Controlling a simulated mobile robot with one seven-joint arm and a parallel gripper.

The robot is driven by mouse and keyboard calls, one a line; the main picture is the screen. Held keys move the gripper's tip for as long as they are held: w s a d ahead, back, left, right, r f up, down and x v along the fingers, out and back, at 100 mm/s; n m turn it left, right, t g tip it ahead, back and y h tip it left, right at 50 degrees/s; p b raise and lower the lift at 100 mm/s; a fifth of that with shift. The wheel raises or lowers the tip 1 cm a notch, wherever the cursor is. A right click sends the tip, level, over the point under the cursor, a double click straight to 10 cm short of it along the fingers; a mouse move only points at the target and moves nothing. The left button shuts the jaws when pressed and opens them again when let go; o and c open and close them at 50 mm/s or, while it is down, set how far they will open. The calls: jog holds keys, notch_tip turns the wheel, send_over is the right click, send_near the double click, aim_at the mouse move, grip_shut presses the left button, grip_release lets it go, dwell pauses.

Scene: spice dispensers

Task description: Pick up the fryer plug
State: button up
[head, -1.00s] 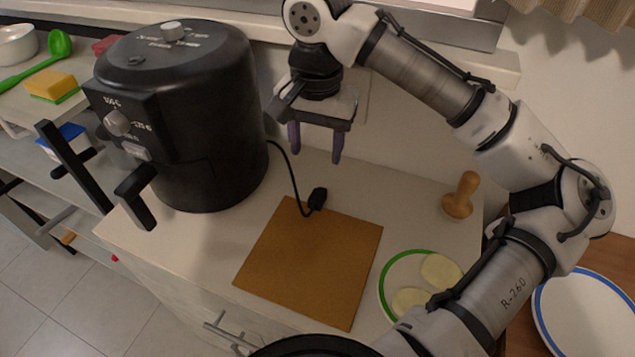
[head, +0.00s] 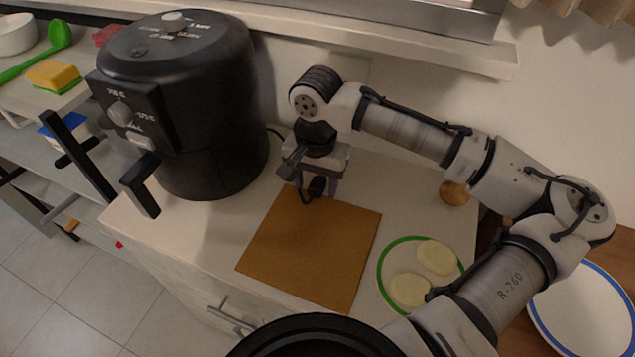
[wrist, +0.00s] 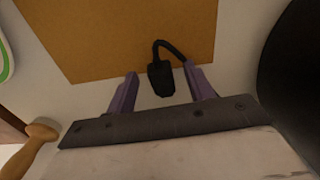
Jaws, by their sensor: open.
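The black fryer plug (head: 317,187) is at the back edge of the brown board, with its cord bending beside it. In the wrist view the plug (wrist: 161,79) lies between the two purple fingers of my gripper (wrist: 160,88), with a gap on each side. My gripper (head: 316,190) points down over the plug in the head view and is open. The black air fryer (head: 205,110) stands to the left, its cord partly hidden behind my gripper.
The brown board (head: 310,250) lies in front. A green-rimmed plate (head: 383,262) with two pale slices is to the right. A wooden press (head: 454,193) stands behind it, partly covered by my arm. A blue-rimmed plate (head: 580,315) is far right.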

jog(key=shift+f, duration=0.1)
jog(key=shift+c, duration=0.4)
jog(key=c, duration=0.9)
jog(key=shift+c, duration=0.5)
jog(key=shift+r, duration=0.2)
